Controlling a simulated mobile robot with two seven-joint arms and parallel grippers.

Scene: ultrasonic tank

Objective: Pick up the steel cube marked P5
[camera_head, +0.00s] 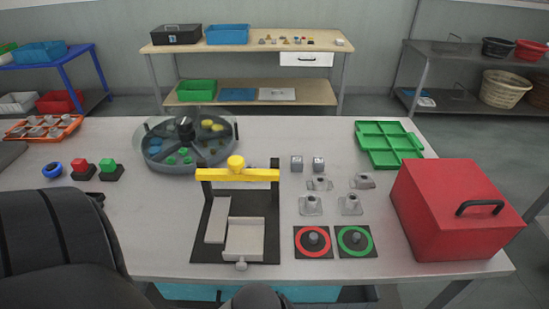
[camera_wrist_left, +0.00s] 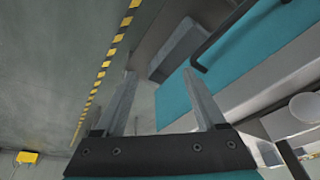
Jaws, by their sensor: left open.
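Two small grey steel cubes stand side by side on the table in the head view, a left cube (camera_head: 297,163) and a right cube (camera_head: 318,164). Their markings are too small to read, so I cannot tell which is P5. My left gripper (camera_wrist_left: 160,78) shows in the left wrist view with its two fingers apart and nothing between them. It is away from the cubes, with floor and a teal surface behind it. In the head view a dark arm part covers the lower left, and no gripper shows. My right gripper is not seen.
Grey metal brackets (camera_head: 311,205) stand just in front of the cubes. A black press with a yellow bar (camera_head: 215,176) is to their left. A green tray (camera_head: 413,161) and a red box (camera_head: 430,222) are to the right. A round divided tank (camera_head: 153,155) stands farther left.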

